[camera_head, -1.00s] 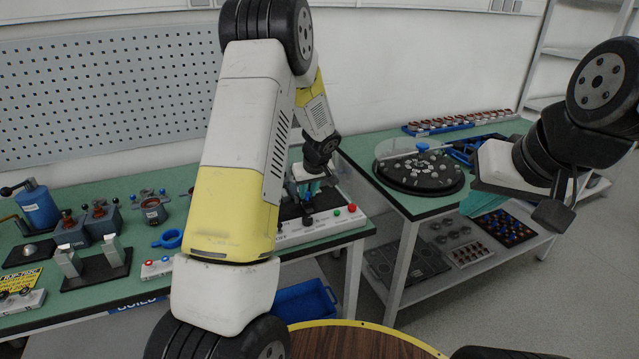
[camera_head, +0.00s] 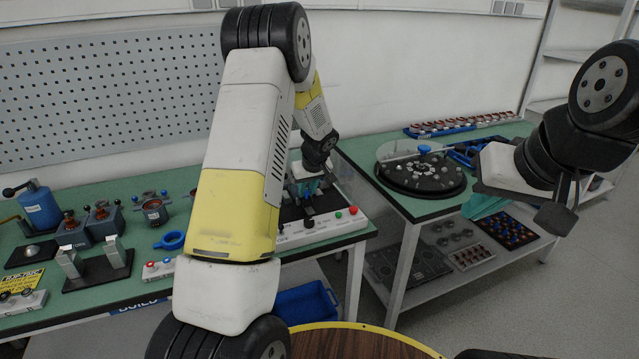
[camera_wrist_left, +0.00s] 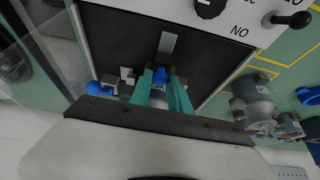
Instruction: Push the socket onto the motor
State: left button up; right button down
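The test stand has a black plate (camera_wrist_left: 115,48) and a white control panel (camera_wrist_left: 235,30) in the left wrist view. It also shows in the head view, with its panel (camera_head: 320,224) facing front. My left gripper (camera_wrist_left: 162,83) points down over the plate, its teal fingers on both sides of a small blue piece, which appears to be the socket (camera_wrist_left: 161,75). The fingers look closed against its sides. A grey metal bar (camera_wrist_left: 168,44) lies beyond it. The motor is mostly hidden under the gripper. My right gripper (camera_head: 485,204) hangs at the right, its teal fingers partly hidden.
A blue knob (camera_wrist_left: 94,88) stands beside the left fingers. A round black turntable (camera_head: 420,185) with small parts sits on the right table. Blue ring (camera_head: 170,240), motor housings and fixtures stand on the left bench. A blue bin (camera_head: 305,303) is below.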

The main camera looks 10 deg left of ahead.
pick_arm(q)
jog(key=shift+o, duration=0.5)
jog(key=shift+s+d+r, duration=0.1)
jog(key=shift+r, duration=0.35)
jog(key=shift+v, duration=2.5)
jog(key=s+d+r+m+h, duration=0.1)
jog(key=s+r+m+h, duration=0.15)
jog(key=s+r, duration=1.25)
jog(key=s+d+r+m+t+h, duration=0.1)
jog(key=s+d+r+m, duration=0.1)
jog(key=s, duration=0.8)
jog(key=s+d+r+m+t+h, duration=0.1)
jog(key=s+d+r+m, duration=0.1)
jog(key=s, duration=0.7)
jog(key=shift+s+d+r+m, duration=0.2)
jog(key=shift+s+d+m, duration=0.15)
jog(key=shift+m, duration=0.1)
